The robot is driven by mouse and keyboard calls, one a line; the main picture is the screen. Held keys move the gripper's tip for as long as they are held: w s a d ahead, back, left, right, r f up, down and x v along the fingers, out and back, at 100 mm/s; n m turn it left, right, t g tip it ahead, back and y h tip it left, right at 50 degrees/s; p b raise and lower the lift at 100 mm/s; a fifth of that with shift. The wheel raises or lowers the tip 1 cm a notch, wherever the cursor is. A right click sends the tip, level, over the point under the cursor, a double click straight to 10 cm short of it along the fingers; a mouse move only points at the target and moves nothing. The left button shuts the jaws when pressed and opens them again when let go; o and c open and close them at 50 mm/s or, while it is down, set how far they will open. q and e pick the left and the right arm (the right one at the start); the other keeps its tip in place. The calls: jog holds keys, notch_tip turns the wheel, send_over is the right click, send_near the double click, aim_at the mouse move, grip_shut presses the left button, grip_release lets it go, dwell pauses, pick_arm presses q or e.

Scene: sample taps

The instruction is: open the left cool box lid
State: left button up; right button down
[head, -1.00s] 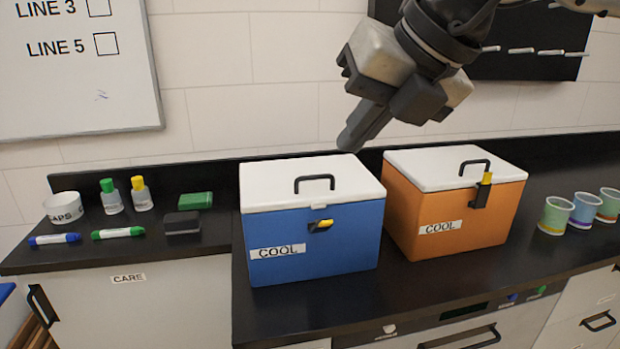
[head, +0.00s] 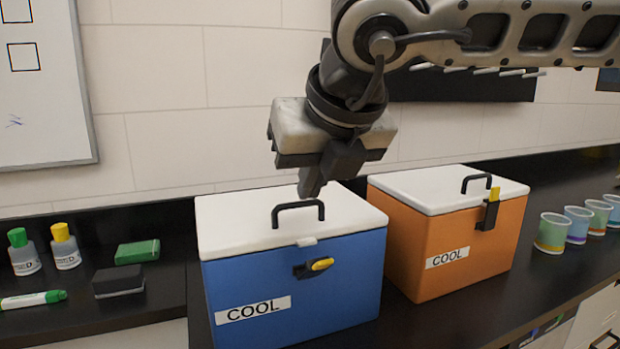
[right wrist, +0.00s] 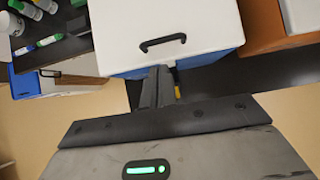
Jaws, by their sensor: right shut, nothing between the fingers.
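The left cool box (head: 340,280) is blue with a white lid (head: 240,222), and the lid lies shut. A black handle (head: 298,212) stands on the lid; it also shows in the right wrist view (right wrist: 163,42). On the front is a latch with a yellow tip (head: 318,266), which lies about sideways. My right gripper (head: 310,190) is shut and empty, its fingers pointing down just above the handle in the head view; whether they touch it I cannot tell. In the right wrist view the fingers (right wrist: 158,85) show near the lid's front edge. My left gripper is not in view.
An orange cool box (head: 420,240) stands close on the right, its yellow-tipped latch (head: 490,210) upright. Several cups (head: 552,233) stand further right.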

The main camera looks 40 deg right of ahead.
aim_at(294, 225)
jog(key=x, duration=0.7)
jog(key=shift+r+p, duration=0.15)
jog(key=shift+p, duration=0.15)
